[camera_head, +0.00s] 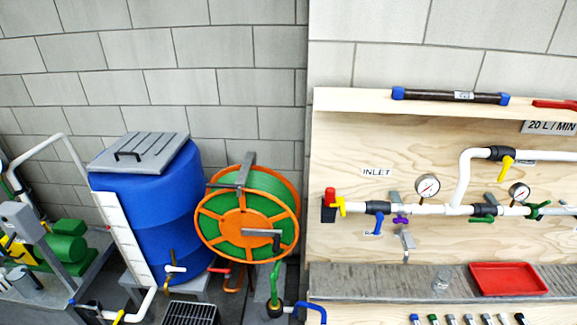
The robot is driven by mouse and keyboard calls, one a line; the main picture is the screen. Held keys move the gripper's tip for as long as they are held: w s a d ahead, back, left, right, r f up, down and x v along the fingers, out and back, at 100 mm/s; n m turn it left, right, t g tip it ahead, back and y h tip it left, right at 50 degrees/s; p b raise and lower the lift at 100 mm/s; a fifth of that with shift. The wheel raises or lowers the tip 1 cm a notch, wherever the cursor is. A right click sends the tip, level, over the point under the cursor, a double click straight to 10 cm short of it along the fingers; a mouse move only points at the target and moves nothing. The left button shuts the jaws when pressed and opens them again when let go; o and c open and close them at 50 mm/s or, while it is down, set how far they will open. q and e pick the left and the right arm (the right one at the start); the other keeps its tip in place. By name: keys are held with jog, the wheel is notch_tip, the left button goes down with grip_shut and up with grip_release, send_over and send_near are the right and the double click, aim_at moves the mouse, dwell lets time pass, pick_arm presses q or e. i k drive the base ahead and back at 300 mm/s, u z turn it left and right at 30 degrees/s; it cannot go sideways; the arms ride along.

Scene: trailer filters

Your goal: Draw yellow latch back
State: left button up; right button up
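Several yellow parts show, and I cannot tell for certain which is the latch. A yellow handle (505,168) hangs tilted from the black valve (500,153) on the raised pipe. A small yellow handle (118,317) is on the low pipe at the bottom left, partly cut off by the frame edge. Neither of my grippers is in view, and nothing touches these yellow parts.
The wooden panel (340,150) carries gauges and coloured valve handles. A hose reel (247,218), blue tank (152,205) and green pump (67,241) fill the left.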

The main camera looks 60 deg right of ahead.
aim_at(340, 202)
jog(key=z, duration=2.35)
